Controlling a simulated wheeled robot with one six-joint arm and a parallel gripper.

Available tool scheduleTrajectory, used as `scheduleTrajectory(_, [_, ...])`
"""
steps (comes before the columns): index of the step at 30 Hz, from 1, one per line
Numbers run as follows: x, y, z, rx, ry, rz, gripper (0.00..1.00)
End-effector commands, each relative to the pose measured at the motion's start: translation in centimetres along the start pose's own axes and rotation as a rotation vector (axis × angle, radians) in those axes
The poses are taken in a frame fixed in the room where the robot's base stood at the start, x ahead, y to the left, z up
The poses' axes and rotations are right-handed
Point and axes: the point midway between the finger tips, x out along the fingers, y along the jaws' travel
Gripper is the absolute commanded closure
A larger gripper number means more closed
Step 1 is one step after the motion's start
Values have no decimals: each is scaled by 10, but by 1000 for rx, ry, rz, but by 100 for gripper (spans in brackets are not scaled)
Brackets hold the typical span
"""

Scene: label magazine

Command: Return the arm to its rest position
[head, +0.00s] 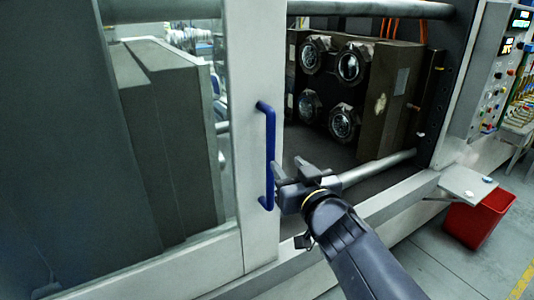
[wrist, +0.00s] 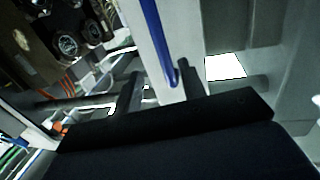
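My gripper (head: 287,168) is at the machine's front, just right of the lower part of the blue door handle (head: 269,150). Its two dark fingers stand apart. In the wrist view the gap between the fingertips (wrist: 158,78) is wide. The lower end of the handle (wrist: 152,35) shows toward the right finger there. I cannot tell whether the finger touches it. Nothing is held between the fingers. My arm reaches up from the bottom right of the head view.
The pale door frame (head: 252,60) carries the handle, with a window to its left. The opening to the right shows a dark block with round fixtures (head: 373,100). A control panel (head: 505,70) is at far right, and a red bin (head: 478,220) stands on the floor below.

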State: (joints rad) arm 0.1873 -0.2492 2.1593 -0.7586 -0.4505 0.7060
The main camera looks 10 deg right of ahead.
Motion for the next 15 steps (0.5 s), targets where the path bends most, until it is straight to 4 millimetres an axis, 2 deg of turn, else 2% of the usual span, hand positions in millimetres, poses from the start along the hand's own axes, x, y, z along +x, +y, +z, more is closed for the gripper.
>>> scheduleTrajectory(5, [11, 0, 1, 1, 0, -2, 61])
scheduleTrajectory(15, [58, 0, 1, 2, -1, -2, 61])
